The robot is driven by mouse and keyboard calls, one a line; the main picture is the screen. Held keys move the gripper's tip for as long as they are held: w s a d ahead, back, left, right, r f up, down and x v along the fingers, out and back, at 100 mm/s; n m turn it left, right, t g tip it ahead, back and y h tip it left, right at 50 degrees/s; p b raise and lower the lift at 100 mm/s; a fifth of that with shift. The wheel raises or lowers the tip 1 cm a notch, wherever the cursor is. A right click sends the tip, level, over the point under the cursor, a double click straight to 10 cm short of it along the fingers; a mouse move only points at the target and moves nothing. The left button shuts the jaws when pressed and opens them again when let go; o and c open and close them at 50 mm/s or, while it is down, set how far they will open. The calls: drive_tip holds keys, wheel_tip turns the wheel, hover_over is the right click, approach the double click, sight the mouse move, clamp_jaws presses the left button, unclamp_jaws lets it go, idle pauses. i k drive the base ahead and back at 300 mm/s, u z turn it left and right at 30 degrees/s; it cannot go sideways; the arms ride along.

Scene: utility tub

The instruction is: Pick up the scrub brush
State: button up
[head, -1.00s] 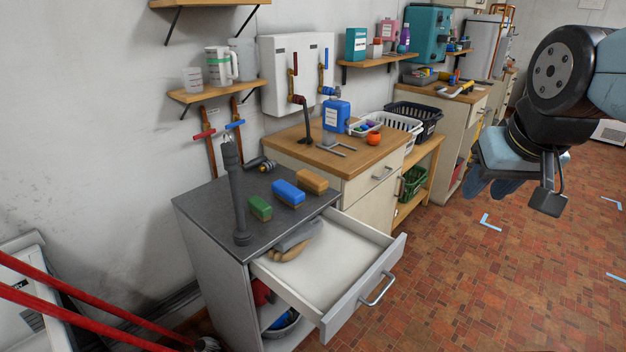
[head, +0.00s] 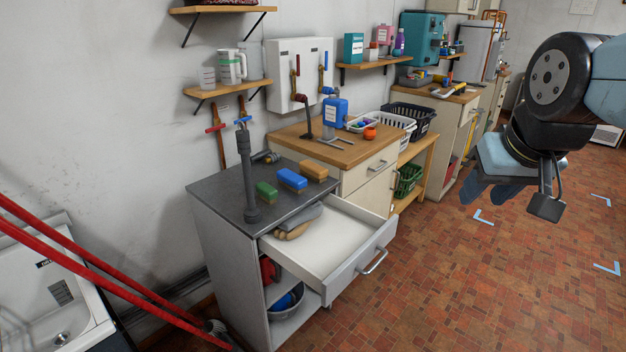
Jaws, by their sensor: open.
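No object here is plainly the scrub brush. Three small two-tone blocks, brushes or sponges, lie on the dark top of the grey cabinet: a green one (head: 266,193), a blue one (head: 292,180) and an orange one (head: 314,170). In the cabinet's open drawer (head: 350,223), a grey item (head: 300,217) and a tan, finger-like item (head: 292,232) lie at the left end; I cannot tell what they are. My gripper (head: 488,194) is open, with nothing seen between its blue fingers. It hangs over the floor at the right, well apart from the cabinet.
A dark upright pipe (head: 249,175) stands on the cabinet top beside the blocks. The drawer juts out over the floor. Red poles (head: 95,270) slant past a white sink (head: 50,310) at lower left. A wooden-topped counter (head: 345,150) stands behind. The tiled floor (head: 450,290) is clear.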

sight(315, 172)
drive_tip(key=u, duration=0.3)
drive_tip(key=i, duration=1)
drive_tip(key=u, duration=0.6)
drive_tip(key=k, duration=0.85)
drive_tip(key=u, duration=0.25)
drive_tip(key=i, duration=0.85)
drive_tip(key=z, duration=0.1)
